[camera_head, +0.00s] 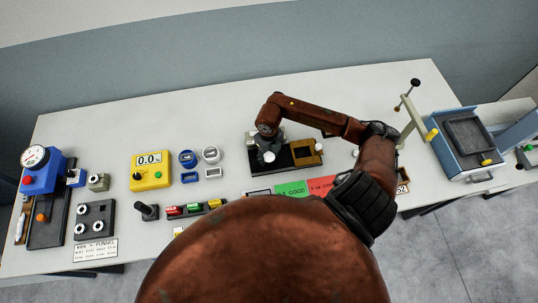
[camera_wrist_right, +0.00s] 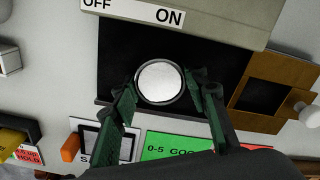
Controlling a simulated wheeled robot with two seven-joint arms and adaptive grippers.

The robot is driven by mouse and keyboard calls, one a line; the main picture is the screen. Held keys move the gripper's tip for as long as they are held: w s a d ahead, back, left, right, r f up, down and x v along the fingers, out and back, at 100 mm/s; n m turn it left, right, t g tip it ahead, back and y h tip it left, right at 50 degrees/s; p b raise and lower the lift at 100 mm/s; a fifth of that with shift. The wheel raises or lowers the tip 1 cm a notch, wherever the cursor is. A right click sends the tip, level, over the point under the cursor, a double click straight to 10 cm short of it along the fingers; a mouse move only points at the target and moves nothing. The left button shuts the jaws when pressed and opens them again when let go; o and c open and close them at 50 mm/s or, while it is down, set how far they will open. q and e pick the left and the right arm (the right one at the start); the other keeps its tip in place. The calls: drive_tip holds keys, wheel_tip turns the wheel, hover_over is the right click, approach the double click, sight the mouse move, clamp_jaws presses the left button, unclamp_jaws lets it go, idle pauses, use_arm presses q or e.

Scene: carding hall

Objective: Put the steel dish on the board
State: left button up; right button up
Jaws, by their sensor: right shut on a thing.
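The steel dish (camera_wrist_right: 160,82) is a small round bright disc with a dark rim. My right gripper (camera_wrist_right: 165,92) is shut on it, one green finger at each side. In the head view the dish (camera_head: 269,157) shows as a pale spot at the right gripper (camera_head: 267,150). A flat black board (camera_wrist_right: 118,62) lies beneath the dish in the wrist view; it also shows in the head view (camera_head: 285,160). I cannot tell whether the dish touches the board or hangs just above it. My left gripper is not in view.
A grey box (camera_wrist_right: 220,12) marked OFF and ON borders the board. A brown frame with a dark window (camera_wrist_right: 264,95) and a pale knob is at its right. Green (camera_head: 291,188) and red cards lie in front. A yellow meter (camera_head: 150,171) stands left.

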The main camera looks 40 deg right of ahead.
sight(269, 156)
drive_tip(key=shift+f, duration=0.2)
drive_tip(key=o, duration=1.2)
drive_tip(key=shift+r, duration=0.1)
drive_tip(key=shift+r, duration=0.15)
drive_tip(key=shift+w+r, duration=0.1)
drive_tip(key=shift+r, duration=0.2)
wheel_tip(269, 156, up, 11)
drive_tip(key=shift+r+b, duration=0.2)
drive_tip(key=shift+b, duration=0.6)
